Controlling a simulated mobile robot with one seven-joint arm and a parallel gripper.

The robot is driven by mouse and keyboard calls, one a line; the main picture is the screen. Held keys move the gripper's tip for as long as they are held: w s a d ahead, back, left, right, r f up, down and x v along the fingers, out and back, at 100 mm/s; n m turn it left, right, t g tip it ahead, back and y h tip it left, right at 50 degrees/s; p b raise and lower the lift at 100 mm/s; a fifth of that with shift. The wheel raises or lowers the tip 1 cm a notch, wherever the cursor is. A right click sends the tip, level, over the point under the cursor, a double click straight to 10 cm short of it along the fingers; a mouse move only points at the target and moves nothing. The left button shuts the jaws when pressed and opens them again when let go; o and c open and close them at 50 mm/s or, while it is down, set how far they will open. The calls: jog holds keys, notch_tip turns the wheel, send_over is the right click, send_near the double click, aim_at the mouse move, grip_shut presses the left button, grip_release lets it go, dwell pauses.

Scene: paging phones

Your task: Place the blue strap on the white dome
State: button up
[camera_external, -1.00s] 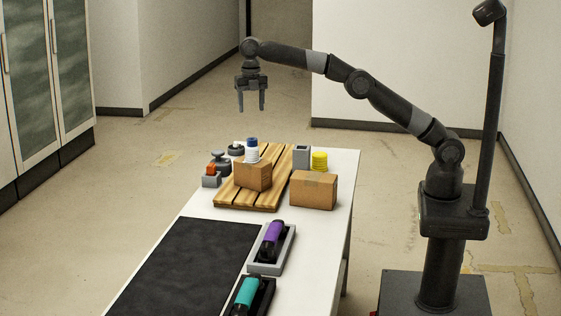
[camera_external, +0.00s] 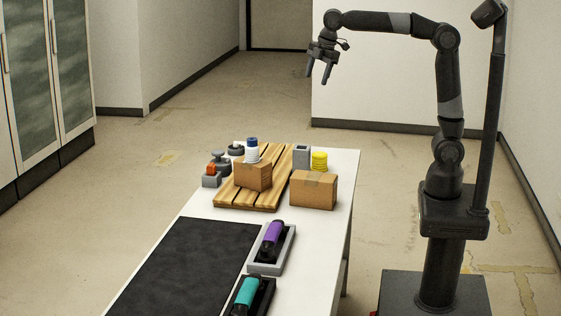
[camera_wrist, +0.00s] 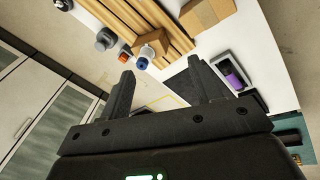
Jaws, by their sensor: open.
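A blue strap (camera_external: 252,141) sits at the top of a white dome (camera_external: 252,154), with a white rim showing above the blue. Both rest on a cardboard box (camera_external: 252,176) on the wooden pallet. In the wrist view the blue strap (camera_wrist: 142,63) and the white dome (camera_wrist: 147,51) show close together beside the box. My gripper (camera_external: 318,74) is open and empty, high above and behind the table, well apart from them. Its two fingers (camera_wrist: 160,88) point toward the table in the wrist view. I cannot tell how the strap sits around the dome.
A second cardboard box (camera_external: 313,190), a grey block (camera_external: 301,157) and a yellow stack (camera_external: 319,161) stand right of the pallet (camera_external: 232,196). Grey and orange small items (camera_external: 212,174) lie left. Purple (camera_external: 272,236) and teal (camera_external: 245,291) handsets lie in trays beside a black mat (camera_external: 190,265).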

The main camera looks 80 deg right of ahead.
jog(key=s+d+f+m+t, duration=0.1)
jog(key=s+f+m, duration=0.4)
jog(key=s, duration=0.8)
jog(key=s+d+f+m+t, duration=0.1)
jog(key=s+d+f+m, duration=0.2)
jog(key=s+f+m, duration=0.3)
jog(key=s+f, duration=0.3)
jog(key=s, duration=0.3)
jog(key=shift+s+d+f+m+t, duration=0.15)
jog(key=shift+s+d+m+t, duration=0.1)
jog(key=shift+s+m+t, duration=0.1)
